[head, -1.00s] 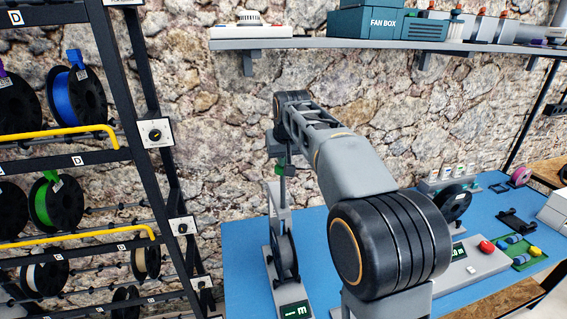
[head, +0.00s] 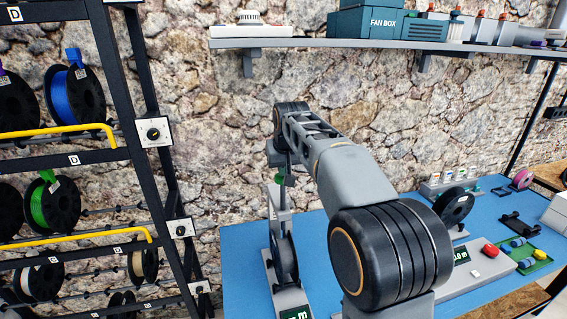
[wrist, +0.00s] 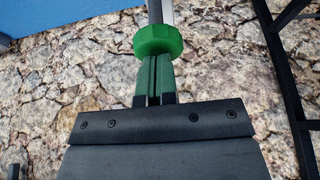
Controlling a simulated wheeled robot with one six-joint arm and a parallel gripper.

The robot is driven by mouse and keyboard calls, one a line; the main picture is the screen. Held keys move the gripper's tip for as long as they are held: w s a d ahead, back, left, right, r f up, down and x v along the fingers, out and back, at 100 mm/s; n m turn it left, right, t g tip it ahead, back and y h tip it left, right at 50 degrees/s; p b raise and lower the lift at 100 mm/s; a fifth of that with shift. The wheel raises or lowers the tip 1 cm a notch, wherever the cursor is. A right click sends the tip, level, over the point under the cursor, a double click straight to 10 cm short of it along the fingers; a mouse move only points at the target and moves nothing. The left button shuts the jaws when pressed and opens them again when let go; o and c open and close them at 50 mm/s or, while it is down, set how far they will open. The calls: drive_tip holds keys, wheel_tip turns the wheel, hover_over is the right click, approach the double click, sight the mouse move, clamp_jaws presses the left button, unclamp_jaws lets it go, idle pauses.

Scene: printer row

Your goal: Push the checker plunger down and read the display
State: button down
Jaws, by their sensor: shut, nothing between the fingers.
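The checker (head: 272,215) is a grey upright stand on the blue table, with a dark spool (head: 285,258) in it. Its display (head: 296,313) is at its foot; the bottom edge cuts it off, and only a green "m" is clear. The plunger's green knob (head: 280,180) sits on a grey rod. In the wrist view the knob (wrist: 158,40) is right at the tips of my gripper (wrist: 154,60), whose green fingers are shut with nothing between them. The fingertips appear to touch the knob. My arm covers the area right of the checker.
A spool rack (head: 125,100) stands at the left. A shelf (head: 350,43) with a fan box (head: 380,22) runs above. On the blue table (head: 235,270), a second device with a red button (head: 490,250) and a green tray (head: 532,262) lie right of my arm.

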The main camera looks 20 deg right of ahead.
drive_tip(key=shift+f+b, duration=2.65)
drive_tip(key=shift+f, duration=0.95)
drive_tip(key=shift+r, duration=0.15)
wheel_tip(320, 180, up, 8)
drive_tip(key=p, duration=0.7)
